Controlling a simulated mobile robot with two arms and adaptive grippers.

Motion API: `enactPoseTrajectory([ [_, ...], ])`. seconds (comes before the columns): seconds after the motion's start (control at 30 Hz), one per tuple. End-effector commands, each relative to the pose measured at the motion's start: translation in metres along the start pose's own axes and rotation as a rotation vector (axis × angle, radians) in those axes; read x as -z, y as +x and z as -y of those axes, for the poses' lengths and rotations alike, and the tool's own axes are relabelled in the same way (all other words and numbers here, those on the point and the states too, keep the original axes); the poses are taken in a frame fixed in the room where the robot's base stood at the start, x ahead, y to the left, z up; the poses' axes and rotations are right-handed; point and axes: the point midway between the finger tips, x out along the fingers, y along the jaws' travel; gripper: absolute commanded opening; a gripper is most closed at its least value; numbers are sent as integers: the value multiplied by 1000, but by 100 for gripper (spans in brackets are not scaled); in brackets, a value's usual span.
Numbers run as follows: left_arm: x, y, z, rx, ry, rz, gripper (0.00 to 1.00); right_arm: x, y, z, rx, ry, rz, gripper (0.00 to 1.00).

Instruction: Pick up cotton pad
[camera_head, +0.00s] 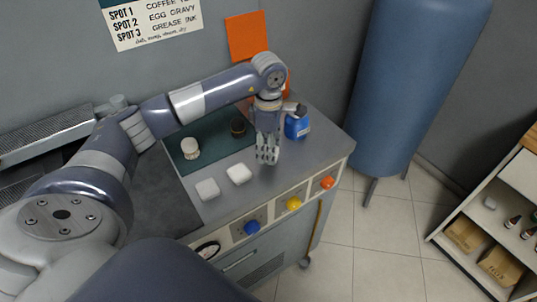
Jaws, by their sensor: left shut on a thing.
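My left gripper (267,157) points down over the right part of the grey worktop, its fingers closed. It is shut on a small pale cotton pad that is mostly hidden between the fingertips. I cannot tell whether this pad still touches the worktop. My right gripper is not in view.
A dark green mat (215,151) bears a white-topped brush or jar (190,147) and a small dark round pot (238,127). Blue (252,227), yellow (294,203) and orange (327,182) knobs line the front.

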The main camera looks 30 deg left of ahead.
Motion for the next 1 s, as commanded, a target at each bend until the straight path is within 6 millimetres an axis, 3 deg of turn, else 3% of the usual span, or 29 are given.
enactPoseTrajectory([
  [0.07,-1,-9,4,-3,3,1,32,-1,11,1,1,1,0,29],
  [0.6,-36,-19,120,-3,5,2,32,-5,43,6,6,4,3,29],
  [0.8,-43,-23,145,-2,1,2,32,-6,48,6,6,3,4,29],
  [1.0,-44,-25,154,-1,-1,0,32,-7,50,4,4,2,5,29],
])
